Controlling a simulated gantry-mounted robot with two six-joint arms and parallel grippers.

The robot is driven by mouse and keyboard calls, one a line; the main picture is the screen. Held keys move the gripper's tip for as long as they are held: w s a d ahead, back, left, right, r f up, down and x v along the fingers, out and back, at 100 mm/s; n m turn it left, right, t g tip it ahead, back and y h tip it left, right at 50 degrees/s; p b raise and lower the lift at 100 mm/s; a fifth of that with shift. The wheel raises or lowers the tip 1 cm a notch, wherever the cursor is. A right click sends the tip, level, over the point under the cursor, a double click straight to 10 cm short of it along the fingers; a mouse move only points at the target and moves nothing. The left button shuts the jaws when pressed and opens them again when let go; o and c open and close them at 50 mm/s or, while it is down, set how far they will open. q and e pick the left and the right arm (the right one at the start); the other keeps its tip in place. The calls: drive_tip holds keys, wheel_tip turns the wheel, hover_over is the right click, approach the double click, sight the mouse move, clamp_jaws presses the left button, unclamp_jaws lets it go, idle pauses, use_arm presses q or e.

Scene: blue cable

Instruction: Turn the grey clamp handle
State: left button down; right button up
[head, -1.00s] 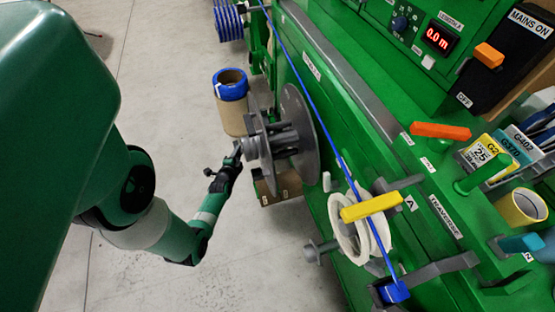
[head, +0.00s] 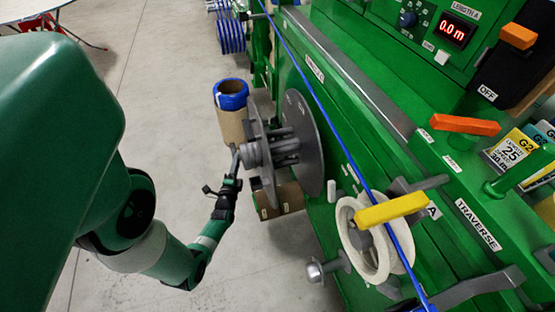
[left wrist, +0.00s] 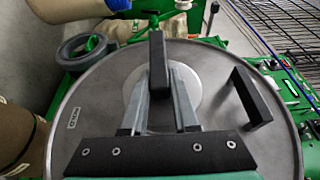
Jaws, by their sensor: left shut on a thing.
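The clamp handle, a dark grey bar (left wrist: 157,48), stands at the hub of a large grey reel disc in the left wrist view. My left gripper (left wrist: 160,95) is shut on it, with the bar between its fingers. In the head view my left gripper (head: 233,176) is at the outer face of the grey reel (head: 308,145), on its left side. The handle shows there only as a small grey bar (head: 235,158) at the fingertips. My right gripper is not in view.
A black crank-like grip (left wrist: 252,96) sticks out from the disc, right of my gripper. A white pulley (head: 363,240) with a yellow lever (head: 391,210) is to the right. The floor at left is open.

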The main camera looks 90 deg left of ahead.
use_arm(q)
drive_tip(key=c, duration=0.7)
unclamp_jaws()
drive_tip(key=shift+d, duration=0.35)
drive_tip(key=d+p, duration=0.1)
drive_tip(key=d, duration=0.2)
drive_tip(key=s+d+p, duration=0.1)
drive_tip(key=d, duration=0.3)
drive_tip(key=s+d+p, duration=0.1)
drive_tip(key=d, duration=0.2)
drive_tip(key=shift+d+f, duration=0.1)
drive_tip(key=shift+d, duration=0.3)
